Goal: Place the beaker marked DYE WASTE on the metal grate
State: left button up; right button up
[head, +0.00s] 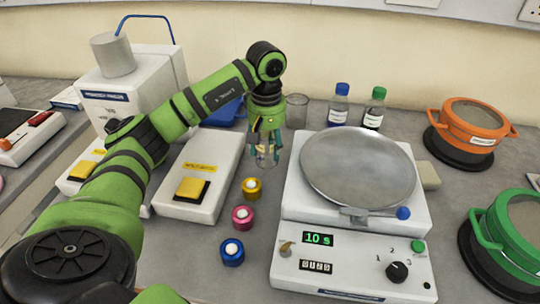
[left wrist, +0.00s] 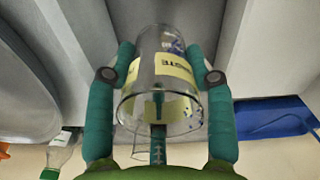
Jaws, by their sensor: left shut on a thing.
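My left gripper (head: 266,150) is in the middle of the head view, between a white box and the device with a round metal dish. It is shut on a clear glass beaker (left wrist: 158,75), which sits between its two fingers in the left wrist view. A yellow label on the beaker shows letters ending in "STE"; the rest is not readable. In the head view the beaker (head: 266,160) is partly hidden by the fingers. I cannot make out a metal grate in either view. My right gripper is not in view.
A second glass beaker (head: 297,110) stands behind the gripper. The dish device (head: 355,264) is to the right, with two capped bottles (head: 373,112) behind it. The white box (head: 211,160) is left. Small coloured jars (head: 242,217) stand in front. Orange (head: 468,128) and green (head: 510,235) pots are right.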

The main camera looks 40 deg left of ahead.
aim_at(267, 158)
pick_arm(q)
notch_tip(267, 158, down, 4)
jog(key=shift+r+p, duration=0.25)
jog(key=shift+p, duration=0.2)
jog(key=shift+f, duration=0.5)
jog(key=o, duration=1)
jog(key=shift+o, duration=1.4)
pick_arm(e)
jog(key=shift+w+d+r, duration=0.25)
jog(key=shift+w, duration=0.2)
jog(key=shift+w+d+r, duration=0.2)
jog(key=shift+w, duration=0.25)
pick_arm(q)
jog(key=shift+r, duration=0.1)
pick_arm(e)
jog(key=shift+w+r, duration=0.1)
